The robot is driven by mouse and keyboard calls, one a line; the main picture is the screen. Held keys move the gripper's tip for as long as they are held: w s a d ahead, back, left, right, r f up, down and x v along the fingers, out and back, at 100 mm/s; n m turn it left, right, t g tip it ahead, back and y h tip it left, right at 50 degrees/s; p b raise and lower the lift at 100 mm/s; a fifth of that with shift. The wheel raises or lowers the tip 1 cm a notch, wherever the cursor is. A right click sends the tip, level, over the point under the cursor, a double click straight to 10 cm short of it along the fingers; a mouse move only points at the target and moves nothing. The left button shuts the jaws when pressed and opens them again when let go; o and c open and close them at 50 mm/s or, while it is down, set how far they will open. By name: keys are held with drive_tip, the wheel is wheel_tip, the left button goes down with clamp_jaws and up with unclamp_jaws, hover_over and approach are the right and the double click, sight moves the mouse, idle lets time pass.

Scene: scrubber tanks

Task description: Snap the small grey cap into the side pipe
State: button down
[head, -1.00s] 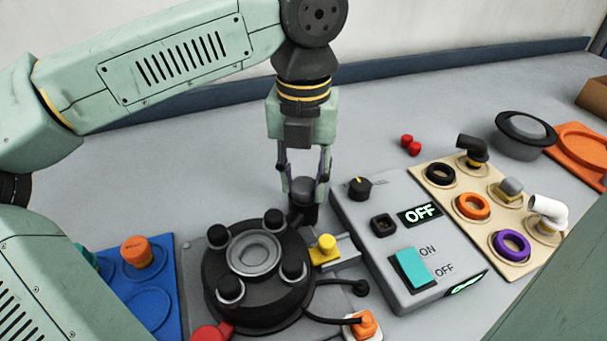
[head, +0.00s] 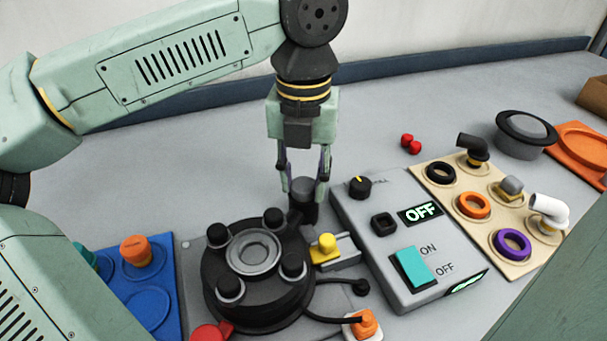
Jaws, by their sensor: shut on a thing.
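My gripper (head: 304,188) points straight down behind the black round tank (head: 253,290). It is shut on the small grey cap (head: 302,187), whose grey side shows between the fingers. The cap is at the mouth of the dark side pipe (head: 305,214), which stands at the tank's back right. The fingers partly hide the cap, and I cannot tell whether it is seated in the pipe or only resting on it.
The grey control box (head: 375,265) reading OFF stands close to the right of my gripper. A yellow knob (head: 327,244) is in front of the pipe. A beige board (head: 485,215) with rings and elbows lies further right, a blue tray (head: 165,285) at left.

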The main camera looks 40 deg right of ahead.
drive_tip(key=shift+f, duration=0.1)
drive_tip(key=c, duration=1.1)
unclamp_jaws()
drive_tip(key=shift+o, duration=0.6)
drive_tip(key=o, duration=0.8)
drive_tip(key=shift+r+p, duration=2.45)
drive_tip(key=shift+r, duration=1.15)
drive_tip(key=shift+f, duration=0.1)
